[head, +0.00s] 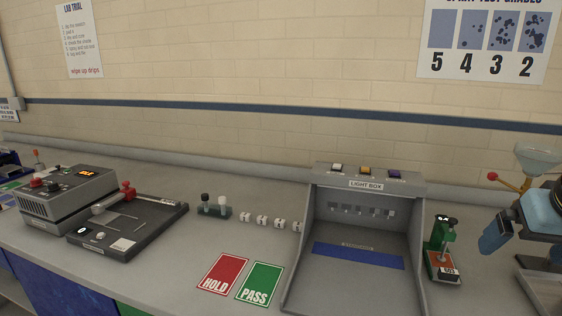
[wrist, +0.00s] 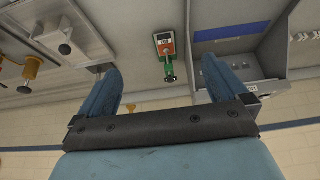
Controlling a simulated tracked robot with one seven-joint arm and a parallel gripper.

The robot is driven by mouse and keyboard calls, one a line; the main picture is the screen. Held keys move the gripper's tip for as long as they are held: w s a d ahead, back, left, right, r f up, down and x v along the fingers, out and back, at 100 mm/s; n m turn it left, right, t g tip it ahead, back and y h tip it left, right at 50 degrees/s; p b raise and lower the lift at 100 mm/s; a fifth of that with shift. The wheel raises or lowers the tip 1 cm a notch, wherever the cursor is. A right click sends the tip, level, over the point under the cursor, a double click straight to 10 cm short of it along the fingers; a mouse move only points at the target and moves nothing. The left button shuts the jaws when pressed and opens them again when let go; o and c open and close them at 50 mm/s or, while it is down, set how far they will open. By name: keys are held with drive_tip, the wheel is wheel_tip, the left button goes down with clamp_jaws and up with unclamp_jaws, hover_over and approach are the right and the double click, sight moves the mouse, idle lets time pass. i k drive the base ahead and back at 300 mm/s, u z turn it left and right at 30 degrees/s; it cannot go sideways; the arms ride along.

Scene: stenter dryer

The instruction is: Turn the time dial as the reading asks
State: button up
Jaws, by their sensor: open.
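A grey dryer unit (head: 68,192) stands at the left of the bench in the head view. Its top has a small lit orange display (head: 87,173), too small to read. Red and dark knobs (head: 53,186) sit beside the display; I cannot tell which is the time dial. A black frame tray (head: 125,226) with a red-knobbed lever joins its front right. My gripper (wrist: 161,64) is open and empty in the wrist view, its two blue fingers wide apart. In the head view its blue parts (head: 497,232) show at the far right, far from the dryer.
A light box (head: 366,182) and a green gauge stand (head: 443,250) lie between the dryer and my gripper. Red HOLD (head: 222,274) and green PASS (head: 259,284) cards lie flat in front. Several small white cubes (head: 262,220) sit mid-bench. A funnel (head: 538,158) stands at far right.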

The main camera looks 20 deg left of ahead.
sight(52, 186)
drive_tip(key=u, duration=0.5)
drive_tip(key=k, duration=1.3)
drive_tip(key=u, duration=0.55)
drive_tip(key=i, duration=0.8)
drive_tip(key=u, duration=0.65)
drive_tip(key=i, duration=0.5)
drive_tip(key=u, duration=0.3)
drive_tip(key=k, duration=1.3)
drive_tip(key=u, duration=0.3)
drive_tip(key=i, duration=0.75)
drive_tip(key=u, duration=0.4)
